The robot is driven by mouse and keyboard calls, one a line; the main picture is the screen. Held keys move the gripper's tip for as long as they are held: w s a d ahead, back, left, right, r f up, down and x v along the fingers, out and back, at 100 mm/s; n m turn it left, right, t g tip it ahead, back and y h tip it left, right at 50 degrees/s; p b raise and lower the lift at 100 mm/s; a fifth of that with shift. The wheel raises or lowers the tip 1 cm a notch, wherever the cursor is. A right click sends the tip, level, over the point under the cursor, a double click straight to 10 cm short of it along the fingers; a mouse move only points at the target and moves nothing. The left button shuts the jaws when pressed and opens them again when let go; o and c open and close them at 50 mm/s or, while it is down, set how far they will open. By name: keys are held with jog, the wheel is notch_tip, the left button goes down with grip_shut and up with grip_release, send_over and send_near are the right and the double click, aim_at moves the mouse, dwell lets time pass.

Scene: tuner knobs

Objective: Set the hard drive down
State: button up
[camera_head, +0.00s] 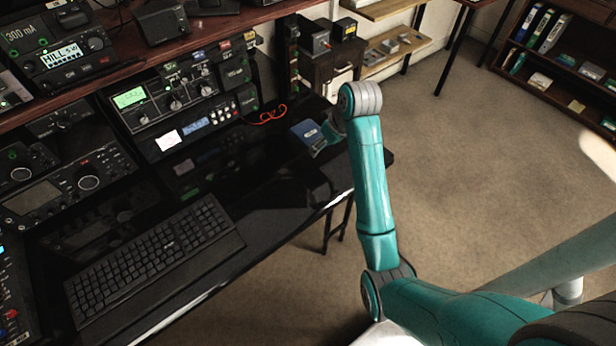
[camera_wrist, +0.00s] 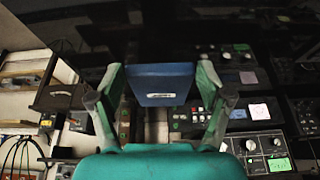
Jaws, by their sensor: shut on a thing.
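The hard drive is a small flat blue box (camera_head: 304,131) with a pale label, over the right end of the glossy black desk (camera_head: 262,212). My gripper (camera_head: 322,136) is shut on it, mostly hidden behind my arm in the head view. In the wrist view my gripper (camera_wrist: 162,80) has one finger on each side of the hard drive (camera_wrist: 160,90), near its middle. I cannot tell whether the drive's underside touches the desk or is a little above it.
A red cable (camera_head: 268,116) lies at the back of the desk, near the drive. Radio units with knobs (camera_head: 178,104) stand along the back left. A black keyboard (camera_head: 155,255) lies at the front left. The desk between keyboard and drive is bare. The desk's right edge is close.

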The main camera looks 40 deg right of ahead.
jog(key=s+d, duration=0.2)
jog(key=s, duration=0.1)
jog(key=s+d+r, duration=0.1)
jog(key=s, duration=0.1)
jog(key=shift+d, duration=0.2)
grip_shut()
jog(key=shift+s, duration=0.1)
